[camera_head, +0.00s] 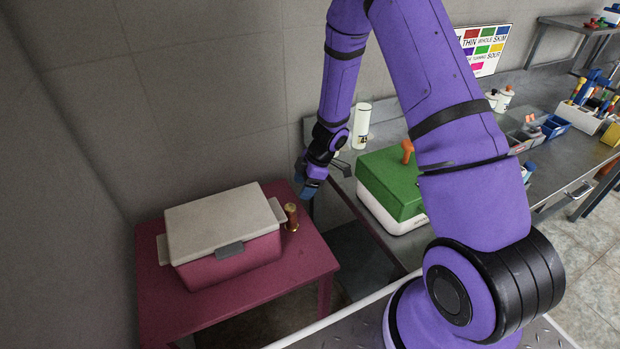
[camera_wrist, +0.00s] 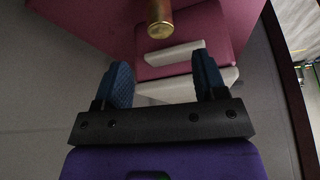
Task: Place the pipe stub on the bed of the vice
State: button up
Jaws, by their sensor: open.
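A brass-brown cylinder, which looks like the pipe stub (camera_head: 291,217), stands upright on the maroon table (camera_head: 310,262), just right of the cool box. It also shows in the wrist view (camera_wrist: 160,18), ahead of the fingers and roughly in line with the space between them. My gripper (camera_head: 308,188) hangs above and slightly right of the stub, apart from it. In the wrist view its two blue fingers (camera_wrist: 163,70) are spread with nothing between them. I cannot make out a vice for certain in either view.
A maroon cool box (camera_head: 228,255) with a pale lid and side handles fills most of the table, close to the stub. A green-lidded box (camera_head: 390,185) and a white bottle (camera_head: 362,126) stand on the bench to the right. Walls close off the left and back.

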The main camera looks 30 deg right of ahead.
jog(key=d+r+m+t+h, duration=0.3)
jog(key=d+r+m, duration=0.1)
jog(key=r, duration=1.1)
jog(key=d+r+m+t+h, duration=0.3)
jog(key=r+m+h, duration=0.1)
jog(key=r, duration=1)
jog(key=s+a+r+m+y, duration=0.1)
jog(key=s+r+m, duration=0.3)
jog(key=s, duration=1)
jog(key=s+a+r+m+g+y, duration=0.1)
jog(key=s+a+r+m, duration=0.2)
jog(key=s+r, duration=0.6)
jog(key=s, duration=0.5)
jog(key=shift+s+a+m+g, duration=0.2)
jog(key=shift+m+g, duration=0.1)
jog(key=shift+m, duration=0.1)
jog(key=shift+o, duration=0.4)
jog(key=shift+s+a+f, duration=0.1)
jog(key=shift+s+a, duration=0.2)
jog(key=shift+s, duration=0.15)
